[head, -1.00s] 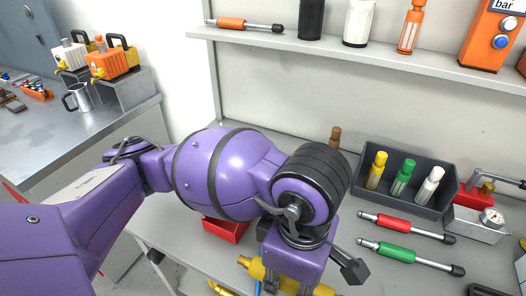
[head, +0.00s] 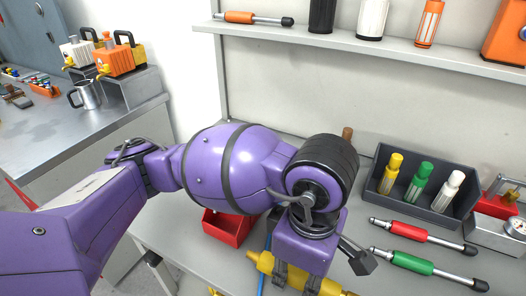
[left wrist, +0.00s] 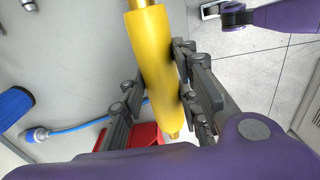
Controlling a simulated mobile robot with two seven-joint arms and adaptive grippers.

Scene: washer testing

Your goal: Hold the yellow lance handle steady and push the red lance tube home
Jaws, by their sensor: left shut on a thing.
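My left gripper (head: 296,285) is shut on the yellow lance handle (head: 262,262), low over the front of the bench. In the left wrist view the handle (left wrist: 157,65) runs lengthwise between the two dark fingers (left wrist: 160,105), with a narrower tip at its lower end. Its upper end is cut off by the picture edge. A lance with a red grip (head: 408,231) lies on the bench at the right; I see no separate red tube at the yellow handle.
A green-gripped lance (head: 412,263) lies beside the red one. Behind them a dark tray (head: 440,218) holds yellow, green and white bottles. A red bin (head: 226,230) sits behind my left wrist. A blue hose (left wrist: 75,130) lies near the handle. A shelf (head: 370,42) spans the back.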

